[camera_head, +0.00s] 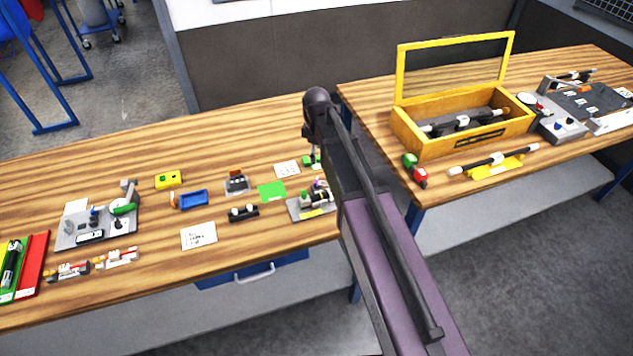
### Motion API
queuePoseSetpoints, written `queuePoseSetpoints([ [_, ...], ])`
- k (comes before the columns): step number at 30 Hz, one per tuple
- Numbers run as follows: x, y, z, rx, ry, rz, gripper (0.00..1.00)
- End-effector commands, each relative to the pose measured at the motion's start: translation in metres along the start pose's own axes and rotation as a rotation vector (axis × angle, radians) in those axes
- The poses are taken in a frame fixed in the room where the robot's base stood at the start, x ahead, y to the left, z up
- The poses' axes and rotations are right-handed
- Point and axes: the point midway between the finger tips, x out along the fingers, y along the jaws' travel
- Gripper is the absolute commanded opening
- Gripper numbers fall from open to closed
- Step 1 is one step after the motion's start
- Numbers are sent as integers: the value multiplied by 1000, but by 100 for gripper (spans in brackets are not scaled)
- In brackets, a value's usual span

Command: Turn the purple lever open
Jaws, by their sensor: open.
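A small fixture on a grey base plate (298,211) stands near the front edge of the left table, close beside my arm. It carries dark and pale parts and a yellow label. A small purple piece (318,184) shows at its top and may be the purple lever; it is too small to tell its position. My dark and purple arm rises from the lower right and covers the area just right of the fixture. My gripper does not show.
The left table (150,265) holds a green card (272,191), a blue tray (190,199), a yellow box (168,179) and a grey fixture with a green lever (125,208). The right table holds an open yellow case (450,143). A gap separates the tables.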

Motion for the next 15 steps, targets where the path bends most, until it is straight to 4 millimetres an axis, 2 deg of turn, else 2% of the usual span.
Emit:
queuePoseSetpoints([
  [15, 42, 0, 0, 0, 0, 0, 83],
])
